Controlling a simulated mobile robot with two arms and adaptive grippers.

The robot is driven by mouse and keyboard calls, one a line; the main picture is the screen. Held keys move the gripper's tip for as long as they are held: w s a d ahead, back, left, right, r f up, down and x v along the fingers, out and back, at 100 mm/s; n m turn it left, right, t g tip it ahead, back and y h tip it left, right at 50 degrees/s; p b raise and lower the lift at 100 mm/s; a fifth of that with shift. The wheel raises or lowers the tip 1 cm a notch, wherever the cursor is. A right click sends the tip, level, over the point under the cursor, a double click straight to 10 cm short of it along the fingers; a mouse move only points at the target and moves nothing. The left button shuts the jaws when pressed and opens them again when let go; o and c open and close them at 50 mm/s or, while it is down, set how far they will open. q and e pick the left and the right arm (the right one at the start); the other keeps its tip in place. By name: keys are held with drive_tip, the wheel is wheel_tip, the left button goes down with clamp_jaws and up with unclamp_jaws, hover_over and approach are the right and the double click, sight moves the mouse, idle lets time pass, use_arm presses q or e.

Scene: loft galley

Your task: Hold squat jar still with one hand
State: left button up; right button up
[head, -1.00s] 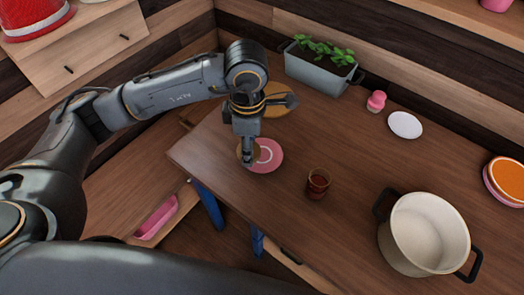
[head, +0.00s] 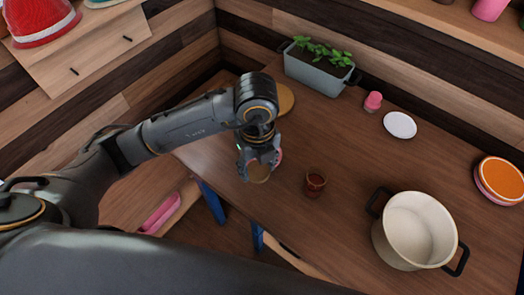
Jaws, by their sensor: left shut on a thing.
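The squat jar (head: 259,173), as far as I can make out, is the low round thing with a tan top near the table's left front edge. My left gripper (head: 259,164) is shut on it, with a finger on each side. The gripper and wrist hide the jar's far part, and its underside cannot be seen. A sliver of the pink plate (head: 280,157) shows beside the gripper; the rest of it is hidden. My right gripper is not in view.
A reddish-brown cup (head: 315,183) stands right of the gripper. A cream pot (head: 418,230) stands at the right front. A planter (head: 316,75), pink shaker (head: 372,102) and white plate (head: 400,125) are at the back. A round wooden board (head: 287,98) lies partly behind my arm.

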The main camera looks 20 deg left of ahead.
use_arm(q)
drive_tip(key=shift+s+d+n, duration=0.15)
drive_tip(key=shift+n, duration=0.75)
drive_tip(key=shift+w+f, duration=0.1)
drive_tip(key=shift+w, duration=0.1)
drive_tip(key=w+a+f, duration=0.1)
drive_tip(key=w+f, duration=0.2)
drive_tip(key=w, duration=0.1)
drive_tip(key=w+a+f+p, duration=0.1)
drive_tip(key=w+f, duration=0.2)
drive_tip(key=w, duration=0.1)
drive_tip(key=w+a+f, duration=0.1)
drive_tip(key=w+f, duration=0.2)
drive_tip(key=w, duration=0.1)
drive_tip(key=shift+w+a+f+p, duration=0.15)
drive_tip(key=shift+w+a+p, duration=0.05)
drive_tip(key=shift+w+p, duration=0.2)
wheel_tip(320, 180, down, 4)
drive_tip(key=shift+w+r, duration=0.15)
drive_tip(key=shift+r, duration=0.1)
